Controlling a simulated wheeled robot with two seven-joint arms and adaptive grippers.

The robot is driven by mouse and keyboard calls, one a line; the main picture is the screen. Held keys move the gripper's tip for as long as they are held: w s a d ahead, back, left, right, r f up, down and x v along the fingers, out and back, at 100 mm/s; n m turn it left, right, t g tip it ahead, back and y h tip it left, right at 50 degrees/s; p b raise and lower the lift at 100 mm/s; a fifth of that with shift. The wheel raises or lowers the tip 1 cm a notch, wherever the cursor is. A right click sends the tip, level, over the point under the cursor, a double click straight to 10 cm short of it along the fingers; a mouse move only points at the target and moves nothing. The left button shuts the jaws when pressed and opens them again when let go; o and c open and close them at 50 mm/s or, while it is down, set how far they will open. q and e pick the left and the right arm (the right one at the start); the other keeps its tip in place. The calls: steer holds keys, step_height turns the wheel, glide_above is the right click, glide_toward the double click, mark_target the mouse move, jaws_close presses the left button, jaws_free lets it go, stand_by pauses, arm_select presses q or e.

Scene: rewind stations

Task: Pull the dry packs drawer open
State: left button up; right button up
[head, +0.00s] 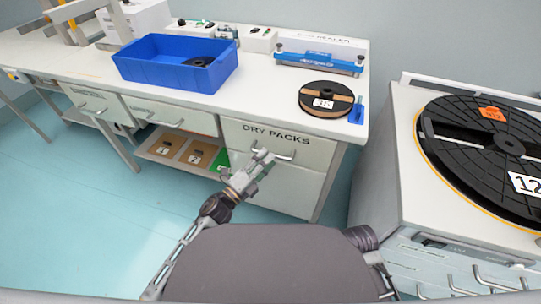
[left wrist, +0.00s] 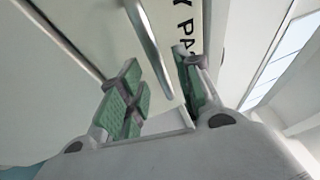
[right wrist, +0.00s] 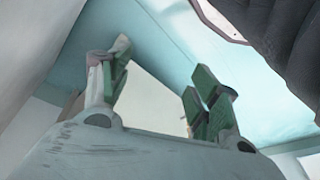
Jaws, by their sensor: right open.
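The dry packs drawer (head: 312,151) is the top drawer under the right end of the white bench, lettered DRY PACKS. It looks shut, its front flush with the cabinet. Its metal bar handle (head: 287,157) runs across the front. My left gripper (head: 260,160) is at the left end of the handle. In the left wrist view, the left fingers (left wrist: 157,68) are apart, with the handle (left wrist: 150,40) running between and just beyond their tips; contact cannot be told. My right gripper (right wrist: 162,72) is open and empty over the floor, out of the head view.
On the bench are a blue bin (head: 160,65), a small black reel (head: 326,98) and a sealer (head: 320,58). Another drawer (head: 180,118) is to the left. A white cabinet (head: 400,140) with a large black reel (head: 490,150) stands at right. Floor is clear at left.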

arm_select(q)
steer(key=shift+x, duration=1.4)
jaws_close()
